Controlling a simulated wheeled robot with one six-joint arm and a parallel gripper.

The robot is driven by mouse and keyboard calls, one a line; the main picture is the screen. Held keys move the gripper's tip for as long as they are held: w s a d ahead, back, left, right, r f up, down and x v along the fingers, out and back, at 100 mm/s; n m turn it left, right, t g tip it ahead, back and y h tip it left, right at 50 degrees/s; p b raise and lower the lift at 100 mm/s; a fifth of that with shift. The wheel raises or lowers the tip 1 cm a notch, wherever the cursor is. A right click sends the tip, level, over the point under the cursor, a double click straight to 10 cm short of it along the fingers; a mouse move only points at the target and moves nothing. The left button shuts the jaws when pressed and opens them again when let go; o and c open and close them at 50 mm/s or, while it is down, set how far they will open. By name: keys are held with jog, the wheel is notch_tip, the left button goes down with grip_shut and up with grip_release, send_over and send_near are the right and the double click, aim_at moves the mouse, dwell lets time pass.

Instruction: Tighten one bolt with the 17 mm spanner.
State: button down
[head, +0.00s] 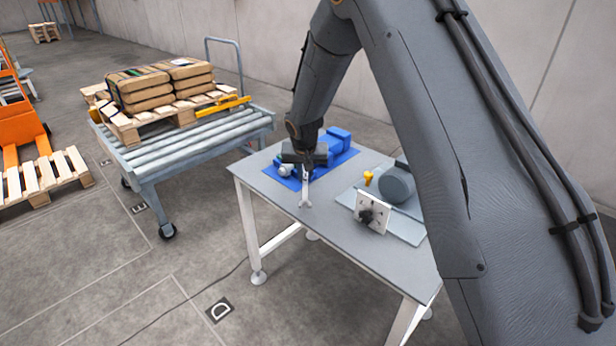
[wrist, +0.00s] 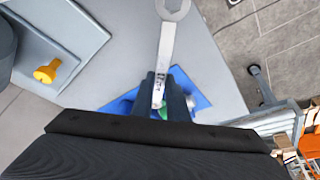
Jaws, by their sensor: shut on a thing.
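My gripper (head: 305,167) is shut on a silver spanner (head: 305,193) above the left part of the grey worktable (head: 335,222). The spanner hangs down from the jaws with its head lowest. In the wrist view the spanner (wrist: 167,42) stands out between my fingers (wrist: 166,88), its rounded head at the top edge; the marking on its shank is too small to read. A pale upright plate (head: 371,205) with a dark hub stands right of the spanner, apart from it. Small dark spots on the plate may be bolts; I cannot tell.
A blue mat (head: 345,156) with blue items lies behind my gripper. A grey motor-like cylinder (head: 398,184) and a yellow knob (head: 368,178) stand behind the plate. A roller cart (head: 190,135) with a pallet of brown sacks (head: 160,85) is left of the table. Open floor lies in front.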

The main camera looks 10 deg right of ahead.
jog(key=shift+r, duration=0.15)
jog(key=shift+r+p, duration=0.9)
jog(key=shift+r, duration=0.75)
jog(key=shift+r, duration=0.1)
jog(key=shift+r+p, duration=1.3)
jog(key=shift+r, duration=1.05)
